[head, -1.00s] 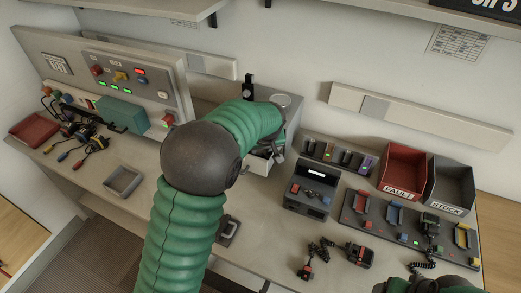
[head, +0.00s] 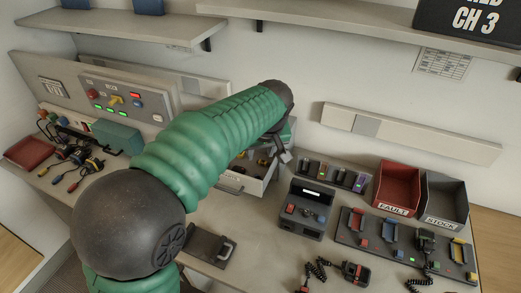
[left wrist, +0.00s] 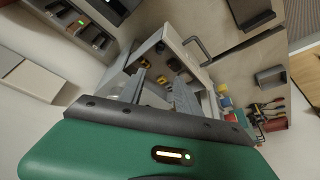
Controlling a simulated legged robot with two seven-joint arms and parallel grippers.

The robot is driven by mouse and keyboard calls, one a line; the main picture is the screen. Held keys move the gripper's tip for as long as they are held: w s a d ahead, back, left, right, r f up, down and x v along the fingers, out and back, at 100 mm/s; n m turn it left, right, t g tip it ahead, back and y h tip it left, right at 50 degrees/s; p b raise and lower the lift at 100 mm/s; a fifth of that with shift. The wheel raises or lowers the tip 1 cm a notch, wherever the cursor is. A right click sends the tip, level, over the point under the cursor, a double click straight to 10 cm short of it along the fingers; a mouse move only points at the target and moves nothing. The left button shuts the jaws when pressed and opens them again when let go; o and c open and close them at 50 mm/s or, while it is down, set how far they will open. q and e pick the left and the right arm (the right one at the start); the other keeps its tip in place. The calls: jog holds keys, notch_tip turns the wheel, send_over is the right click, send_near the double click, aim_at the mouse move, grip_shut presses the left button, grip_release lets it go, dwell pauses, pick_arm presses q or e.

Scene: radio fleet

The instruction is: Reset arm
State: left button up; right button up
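My left arm, in a green ribbed sleeve, crosses the head view from the lower left. My left gripper (head: 283,153) shows small and partly hidden beyond the arm's dark end, by the grey drawer unit. In the left wrist view, its two grey fingers (left wrist: 160,90) stand apart with nothing visible held between them. Past them is a pulled-out drawer (left wrist: 178,38) with small yellow and dark items inside. The drawer (head: 258,187) also shows in the head view, partly behind my arm. My right gripper is in neither view now.
A red FAULT bin (head: 397,187) and grey STOCK bin (head: 444,200) stand at right behind a radio rack (head: 385,240). A dark console (head: 306,208) sits right of the drawer. A shelf (head: 330,18) overhangs the bench. A red tray (head: 30,152) is far left.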

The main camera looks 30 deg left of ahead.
pick_arm(q)
jog(key=shift+a, duration=0.1)
dwell(0.4)
jog(key=s+d+f+m+h+p, duration=0.1)
jog(key=s+f+m, duration=0.3)
jog(key=s+f, duration=0.4)
jog(key=s+d+f+m+g+h+p, duration=0.1)
jog(key=s+d+f+m+h, duration=0.1)
jog(key=s+f, duration=0.6)
jog(key=s+d+m, duration=0.1)
jog(key=s+d, duration=0.1)
jog(key=s, duration=0.1)
jog(key=shift+f+m, duration=0.15)
jog(key=shift+m, duration=0.25)
jog(key=shift+w, duration=0.15)
